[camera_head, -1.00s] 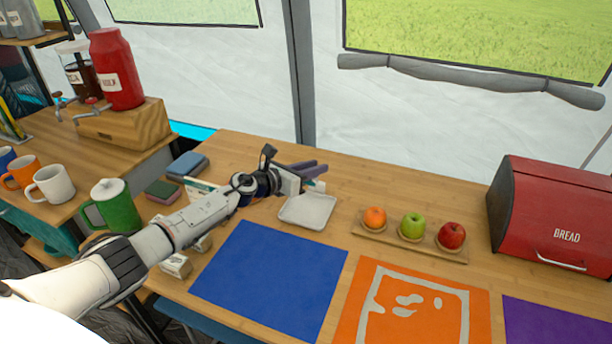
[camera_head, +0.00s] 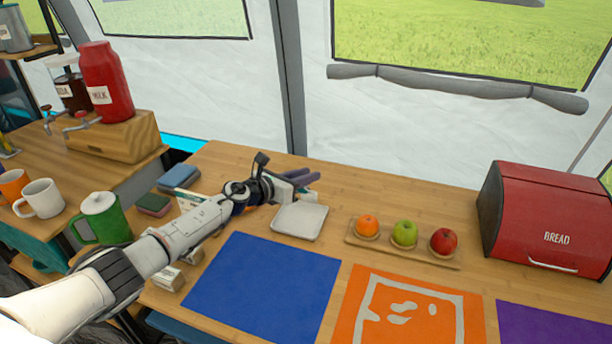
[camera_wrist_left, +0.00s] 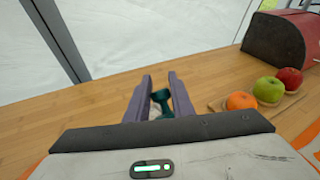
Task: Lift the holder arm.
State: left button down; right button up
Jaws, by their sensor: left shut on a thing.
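My left gripper (camera_head: 307,178) reaches in from the left over the wooden table, just behind a small white square tray (camera_head: 299,221). In the left wrist view its two purple fingers (camera_wrist_left: 160,79) stand on either side of a small dark green piece (camera_wrist_left: 162,101) and are shut on it. This piece may be the holder arm; its lower part is hidden by the gripper body. In the head view the fingers cover most of it. A small pale part (camera_head: 308,194) shows under the fingers. My right gripper is not in view.
A fruit board (camera_head: 385,246) with an orange and two apples lies right of the tray. A red bread box (camera_head: 545,215) stands at the far right. A green pot (camera_head: 103,217) and a mug (camera_head: 40,198) are at left. The table behind the fruit is clear.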

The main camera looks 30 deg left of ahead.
pick_arm(q)
jog(key=shift+a, duration=0.55)
jog(key=c, duration=1.8)
grip_release()
jog(key=shift+o, duration=1.2)
jog(key=shift+f, duration=0.15)
jog(key=shift+d, duration=0.2)
jog(key=shift+s, duration=0.2)
jog(key=p+v, duration=0.2)
jog(key=v, duration=0.8)
jog(key=shift+p, duration=0.3)
